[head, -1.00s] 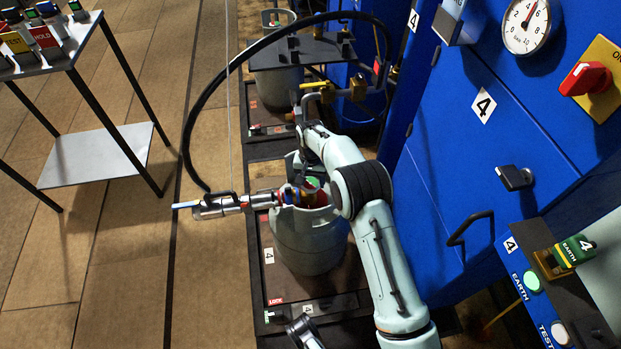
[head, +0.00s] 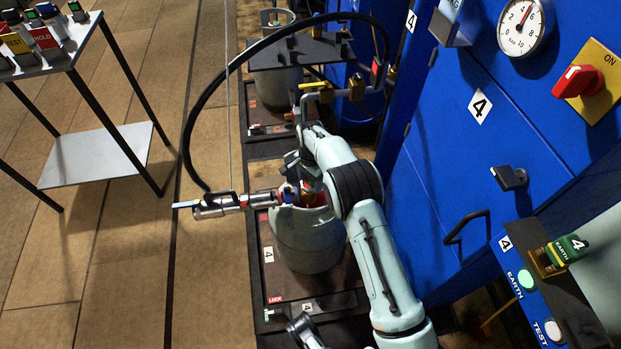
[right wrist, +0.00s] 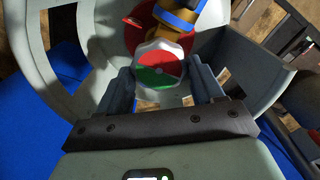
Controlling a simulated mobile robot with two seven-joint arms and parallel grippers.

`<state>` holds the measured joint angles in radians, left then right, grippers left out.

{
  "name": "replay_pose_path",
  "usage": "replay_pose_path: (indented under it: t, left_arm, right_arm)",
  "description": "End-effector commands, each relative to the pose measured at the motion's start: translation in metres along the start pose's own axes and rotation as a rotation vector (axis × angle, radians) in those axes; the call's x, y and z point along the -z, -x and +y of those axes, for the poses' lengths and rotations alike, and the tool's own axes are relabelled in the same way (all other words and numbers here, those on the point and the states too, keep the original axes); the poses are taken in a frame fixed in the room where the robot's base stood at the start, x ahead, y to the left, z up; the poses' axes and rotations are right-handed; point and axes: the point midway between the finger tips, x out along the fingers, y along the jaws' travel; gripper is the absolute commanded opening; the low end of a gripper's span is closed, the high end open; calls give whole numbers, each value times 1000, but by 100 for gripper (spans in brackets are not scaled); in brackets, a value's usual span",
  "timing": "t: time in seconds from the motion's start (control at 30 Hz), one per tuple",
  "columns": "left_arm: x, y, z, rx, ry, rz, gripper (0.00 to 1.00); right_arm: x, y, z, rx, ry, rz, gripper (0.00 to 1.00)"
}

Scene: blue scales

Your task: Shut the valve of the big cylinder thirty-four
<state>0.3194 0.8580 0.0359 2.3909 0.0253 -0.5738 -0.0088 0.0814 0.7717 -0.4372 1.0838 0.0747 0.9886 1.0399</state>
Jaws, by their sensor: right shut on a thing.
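The big grey-green cylinder (head: 307,245) stands upright on a dark scale platform marked 4, in the middle of the head view. My right gripper (head: 303,178) reaches down into its open collar, and my arm covers part of the collar. In the right wrist view the valve handwheel (right wrist: 160,68) has a pale lobed rim and a face part red, part green. It sits between the fingers of my right gripper (right wrist: 163,85), which are shut on it. A brass and blue fitting (right wrist: 183,18) is on the valve beyond it. No number thirty-four is readable.
A silver filling tool (head: 235,203) with a black hose (head: 188,120) hangs left of the collar. Blue cabinets (head: 470,150) stand close on the right. Another cylinder (head: 275,80) stands behind. A side table (head: 45,60) is at left; the floor between is clear.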

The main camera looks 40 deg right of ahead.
Motion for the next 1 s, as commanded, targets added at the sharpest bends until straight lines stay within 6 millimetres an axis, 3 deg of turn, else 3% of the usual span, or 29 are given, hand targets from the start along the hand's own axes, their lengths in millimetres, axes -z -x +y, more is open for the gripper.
replay_pose_path:
  t: [0.47, 0.5, 0.53, 0.87, 1.0]
  left_arm:
    - [-1, 0, 0, 0, 0, -2, 0]
    - [-1, 0, 0, 0, 0, -2, 0]
    - [-1, 0, 0, 0, 0, -2, 0]
    - [-1, 1, 0, 0, 0, -2, 0]
    - [-6, 6, 2, -1, -1, -16, 0]
  right_arm:
    - [0, 0, 0, 0, -11, -1, 36]
    - [0, 0, 0, 0, -10, -1, 80]
    - [0, 0, 0, 0, -10, -1, 89]
    - [0, 2, 0, 1, -10, 0, 92]
    - [0, 18, -1, 3, -9, 1, 92]
